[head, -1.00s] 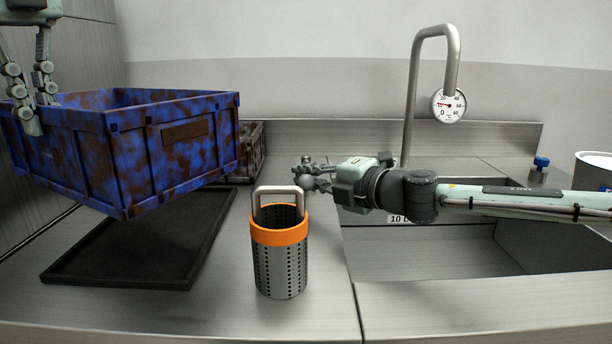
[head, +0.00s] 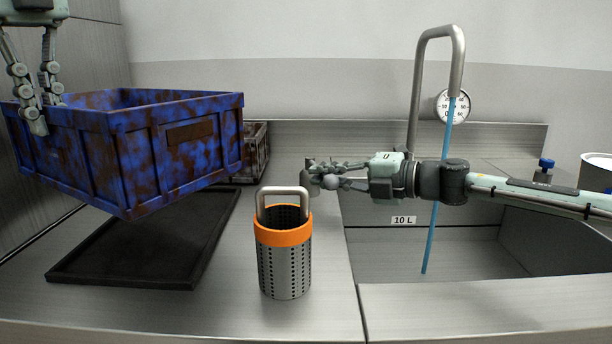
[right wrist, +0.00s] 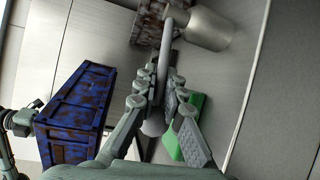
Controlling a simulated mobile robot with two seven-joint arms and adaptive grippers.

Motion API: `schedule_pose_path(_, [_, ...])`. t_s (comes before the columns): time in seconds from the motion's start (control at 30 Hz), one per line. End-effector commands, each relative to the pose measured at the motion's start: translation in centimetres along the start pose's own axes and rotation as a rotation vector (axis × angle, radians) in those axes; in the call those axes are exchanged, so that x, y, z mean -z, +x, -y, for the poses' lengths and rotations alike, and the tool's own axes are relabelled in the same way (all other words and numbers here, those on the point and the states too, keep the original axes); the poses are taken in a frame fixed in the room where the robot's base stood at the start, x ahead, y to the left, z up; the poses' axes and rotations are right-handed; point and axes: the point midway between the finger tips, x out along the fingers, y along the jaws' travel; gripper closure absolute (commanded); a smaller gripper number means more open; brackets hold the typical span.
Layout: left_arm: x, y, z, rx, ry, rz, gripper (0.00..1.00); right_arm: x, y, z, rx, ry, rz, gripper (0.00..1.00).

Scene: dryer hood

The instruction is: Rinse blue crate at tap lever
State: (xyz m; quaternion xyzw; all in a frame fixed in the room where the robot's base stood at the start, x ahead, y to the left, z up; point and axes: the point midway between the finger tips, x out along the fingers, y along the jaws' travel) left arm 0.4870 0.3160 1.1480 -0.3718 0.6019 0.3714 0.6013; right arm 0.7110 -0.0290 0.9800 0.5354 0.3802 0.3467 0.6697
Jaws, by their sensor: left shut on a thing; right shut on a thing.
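The blue crate (head: 180,145), with brown stains, is held above the black tray at the left. My left gripper (head: 42,112) is shut on its near-left wall. My right gripper (head: 330,180) is beyond the perforated basket, left of the spout. In the right wrist view its fingers close around the ball-ended tap lever (right wrist: 153,122); the exact contact is partly hidden. The tap spout (head: 453,65) arches over the sink, and a blue water stream (head: 436,200) runs down from it. The crate also shows in the right wrist view (right wrist: 72,115).
A perforated basket (head: 285,265) with an orange rim stands at the front middle. The black tray (head: 120,277) lies below the crate. A brown-stained crate (head: 258,150) is behind. The sink (head: 400,265), marked 10 L, is at the right. A dial (head: 462,105) hangs behind the spout.

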Motion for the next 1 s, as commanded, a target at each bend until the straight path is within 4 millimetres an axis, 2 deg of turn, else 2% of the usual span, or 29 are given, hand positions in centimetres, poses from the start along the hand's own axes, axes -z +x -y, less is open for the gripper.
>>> schedule_pose_path(0.07, [0.0, -0.1, 0.0, 0.003, 0.000, 0.001, 1.00, 0.0, 0.0, 0.1, 0.001, 0.000, 0.001, 1.00])
schedule_pose_path(0.1, [0.0, -0.1, 0.0, 0.003, 0.000, 0.001, 1.00, 0.0, 0.0, 0.1, 0.001, 0.000, 0.001, 0.89])
schedule_pose_path(0.27, [0.0, -0.1, 0.0, 0.003, 0.000, 0.001, 1.00, 0.0, 0.0, 0.0, 0.001, 0.000, 0.001, 0.69])
schedule_pose_path(0.53, [0.0, -0.1, 0.0, 0.003, 0.000, 0.001, 1.00, 0.0, 0.0, 0.0, 0.001, 0.000, 0.002, 0.69])
schedule_pose_path(0.67, [0.0, -0.1, 0.0, 0.003, 0.000, 0.001, 1.00, -0.1, -0.8, 0.0, 0.001, 0.000, 0.003, 0.69])
schedule_pose_path(0.77, [0.0, -0.1, 0.0, 0.003, 0.000, 0.001, 1.00, -0.1, -2.3, 0.0, 0.001, 0.000, 0.005, 0.69])
schedule_pose_path(1.0, [0.0, -0.1, 0.0, 0.003, 0.000, 0.001, 1.00, -0.1, -7.4, 0.1, 0.001, 0.001, 0.005, 0.69])
